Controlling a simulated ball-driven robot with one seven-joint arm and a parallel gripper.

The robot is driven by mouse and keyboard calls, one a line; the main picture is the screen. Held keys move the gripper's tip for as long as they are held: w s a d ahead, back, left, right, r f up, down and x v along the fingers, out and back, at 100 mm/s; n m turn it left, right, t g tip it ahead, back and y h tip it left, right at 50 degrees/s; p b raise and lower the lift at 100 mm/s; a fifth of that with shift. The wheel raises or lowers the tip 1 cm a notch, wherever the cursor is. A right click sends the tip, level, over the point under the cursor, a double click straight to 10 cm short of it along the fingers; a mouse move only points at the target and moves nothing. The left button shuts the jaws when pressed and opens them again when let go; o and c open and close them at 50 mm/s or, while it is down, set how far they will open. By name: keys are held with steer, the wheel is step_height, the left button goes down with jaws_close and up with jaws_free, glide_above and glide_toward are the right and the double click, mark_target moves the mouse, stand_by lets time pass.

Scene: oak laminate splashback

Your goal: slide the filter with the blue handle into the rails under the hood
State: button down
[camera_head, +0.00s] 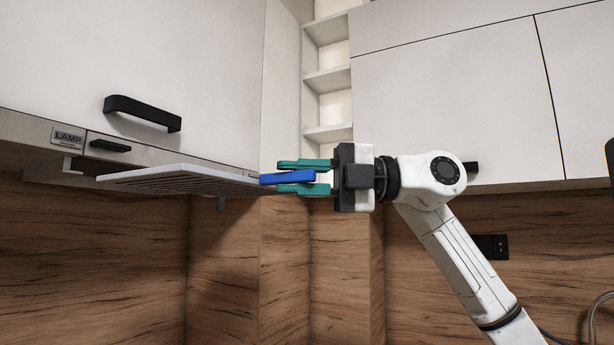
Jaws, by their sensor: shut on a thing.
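The filter (190,179) is a flat, light grey slotted panel just below the front edge of the hood. Its blue handle (287,178) is at its right end. My gripper (303,177), with teal fingers, is shut on the blue handle from the right. The hood (150,153) is the pale unit at the left, with a LAMP label and a small black pull. A small white bracket (73,166) hangs under it at the left, and a small grey piece (220,204) hangs behind the filter. I cannot tell whether the filter touches the rails.
A white cabinet door with a black handle (142,112) is above the hood. Open corner shelves (327,81) and white wall cabinets (450,90) stand to the right. The wood splashback (100,250) is behind. A black socket (490,246) is at the right. Space below the filter is clear.

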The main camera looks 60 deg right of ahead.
steer(key=shift+w+a+r+p, duration=0.1)
steer(key=shift+w+r+p, duration=0.5)
steer(key=shift+w, duration=0.65)
steer(key=shift+w+r+p, duration=0.35)
steer(key=shift+w+p, duration=0.35)
steer(key=shift+w, duration=0.55)
steer(key=shift+w+a+r+p, duration=0.1)
steer(key=shift+w+r+p, duration=0.5)
steer(key=shift+w, duration=0.65)
steer(key=shift+f, duration=0.15)
steer(key=shift+w, duration=0.1)
steer(key=shift+w+p, duration=0.65)
steer(key=shift+w, duration=0.85)
steer(key=shift+w+a+p, duration=0.1)
steer(key=shift+w+p, duration=0.95)
steer(key=shift+w, duration=1.45)
